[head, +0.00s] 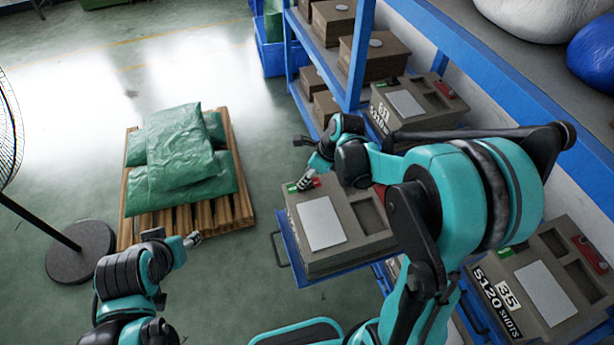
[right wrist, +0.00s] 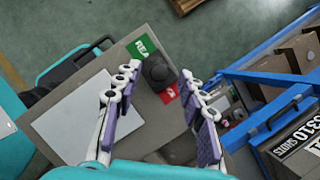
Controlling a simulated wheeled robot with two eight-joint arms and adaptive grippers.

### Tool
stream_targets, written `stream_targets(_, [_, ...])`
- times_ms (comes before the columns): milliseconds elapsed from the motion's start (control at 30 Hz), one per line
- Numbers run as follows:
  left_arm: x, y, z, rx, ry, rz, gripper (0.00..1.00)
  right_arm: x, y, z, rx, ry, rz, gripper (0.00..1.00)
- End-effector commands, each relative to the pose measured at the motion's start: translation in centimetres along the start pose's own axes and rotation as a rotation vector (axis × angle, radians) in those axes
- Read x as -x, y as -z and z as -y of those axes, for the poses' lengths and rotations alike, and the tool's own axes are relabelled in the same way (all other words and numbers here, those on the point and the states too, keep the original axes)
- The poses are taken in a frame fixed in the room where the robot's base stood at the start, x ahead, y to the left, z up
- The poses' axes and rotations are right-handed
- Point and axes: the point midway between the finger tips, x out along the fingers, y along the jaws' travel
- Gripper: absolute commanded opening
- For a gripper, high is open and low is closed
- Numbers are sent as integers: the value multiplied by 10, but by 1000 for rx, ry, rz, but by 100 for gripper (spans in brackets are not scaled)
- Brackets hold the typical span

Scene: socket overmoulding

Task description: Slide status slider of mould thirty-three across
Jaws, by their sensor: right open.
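A grey-brown mould (head: 348,256) with a pale plate (head: 321,223) rests on a pulled-out blue tray (head: 290,246). Its number is not readable. In the right wrist view the mould (right wrist: 80,72) carries a status slider with a black knob (right wrist: 158,72). The knob sits between a green label (right wrist: 141,50) reading "REA" and a red patch (right wrist: 168,94), partly covering both. My right gripper (right wrist: 159,76) is open, with its fingers on either side of the knob; contact cannot be told. My left gripper (head: 194,240) is far left of the mould, too small to read.
Mould 35 (head: 541,292) lies at lower right, and another mould (head: 415,103) stands on the blue rack (head: 354,50) behind. A pallet (head: 240,212) with green sacks (head: 180,150) and a fan base (head: 80,252) stand left. Open floor lies between pallet and tray.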

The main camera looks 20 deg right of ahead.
Motion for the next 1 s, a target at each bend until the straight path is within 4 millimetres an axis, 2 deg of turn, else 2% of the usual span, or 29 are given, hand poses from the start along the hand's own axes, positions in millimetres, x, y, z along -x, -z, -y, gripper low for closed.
stream_targets(100, [-1,-1,0,0,0,0,49,-7,0,0,0,0,0,41])
stream_targets(367, [-1,-1,0,0,0,0,49,-8,0,0,1,0,0,41])
stream_targets(500, [-1,-1,0,0,0,0,49,-8,0,0,1,0,0,4])
stream_targets(533, [-1,-1,0,0,0,0,49,-8,0,0,1,0,0,0])
stream_targets(733, [-2,-1,0,0,0,0,49,-7,1,1,0,0,0,0])
stream_targets(1000, [-5,-4,0,0,0,0,49,0,19,20,0,0,-1,0])
